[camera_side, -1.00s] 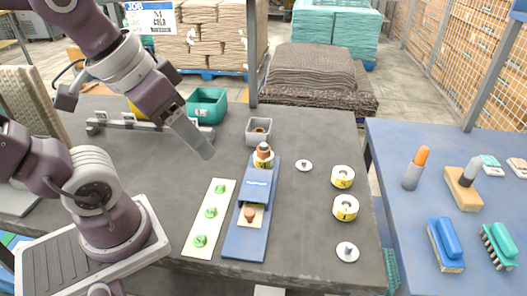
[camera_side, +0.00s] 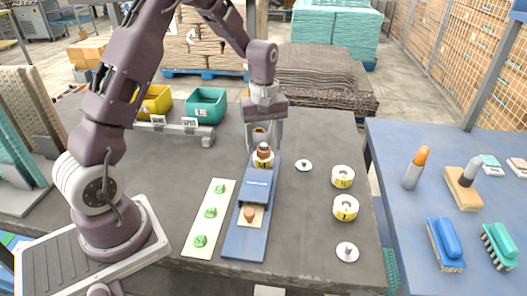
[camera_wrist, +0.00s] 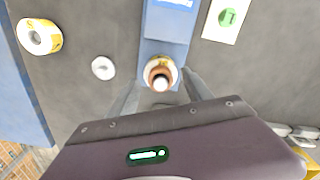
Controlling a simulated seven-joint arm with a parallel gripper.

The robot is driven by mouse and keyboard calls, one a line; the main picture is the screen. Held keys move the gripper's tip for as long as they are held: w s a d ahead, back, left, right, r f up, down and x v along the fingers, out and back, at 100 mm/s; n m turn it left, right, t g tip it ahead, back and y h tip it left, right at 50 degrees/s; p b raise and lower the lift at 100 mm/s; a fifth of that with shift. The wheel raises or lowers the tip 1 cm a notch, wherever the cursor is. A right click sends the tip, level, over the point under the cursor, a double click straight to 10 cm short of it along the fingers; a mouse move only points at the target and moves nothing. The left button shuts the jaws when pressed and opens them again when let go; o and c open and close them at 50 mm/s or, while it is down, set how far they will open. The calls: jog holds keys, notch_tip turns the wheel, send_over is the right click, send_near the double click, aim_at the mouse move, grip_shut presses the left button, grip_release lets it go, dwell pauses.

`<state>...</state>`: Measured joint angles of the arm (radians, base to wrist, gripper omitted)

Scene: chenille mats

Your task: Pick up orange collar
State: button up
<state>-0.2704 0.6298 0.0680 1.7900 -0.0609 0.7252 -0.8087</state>
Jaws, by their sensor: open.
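I cannot make out a clear orange collar. A copper-brown post with a white tip (camera_wrist: 159,80) stands at the far end of the blue fixture (camera_side: 245,238); a yellow-and-white ring (camera_side: 263,161) sits around its lower part.
A pale strip with green discs (camera_side: 210,212) lies left of the fixture. Two yellow-and-white rings (camera_side: 343,177) and white pegged discs (camera_side: 347,252) stand right. A grey rail (camera_side: 178,130), a teal bin (camera_side: 207,105) and a yellow bin (camera_side: 154,100) are behind left.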

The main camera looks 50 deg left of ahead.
jog(key=shift+f, duration=0.65)
grip_shut()
